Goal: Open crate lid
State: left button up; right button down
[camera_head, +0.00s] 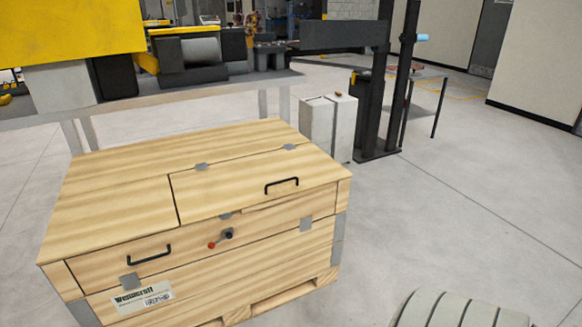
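A light wooden crate (200,272) stands at the left and centre on a pallet-like base. Its lid (235,180) is a panel in the right part of the top and lies shut, flush with the rest. The lid has a black handle (281,186) near its front edge and grey hinges (289,146) along its back edge. A second black handle (149,254) is on the front face. A latch (226,234) with a red-tipped lever sits on the front below the lid edge. Neither of my grippers is in view.
A grey-white block (328,127) and a dark post frame (378,100) stand behind the crate. A yellow machine (70,30) is at the upper left. A grey ribbed object (458,311) shows at the bottom right edge.

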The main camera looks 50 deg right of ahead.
aim_at(204, 192)
jog(key=z, duration=1.4)
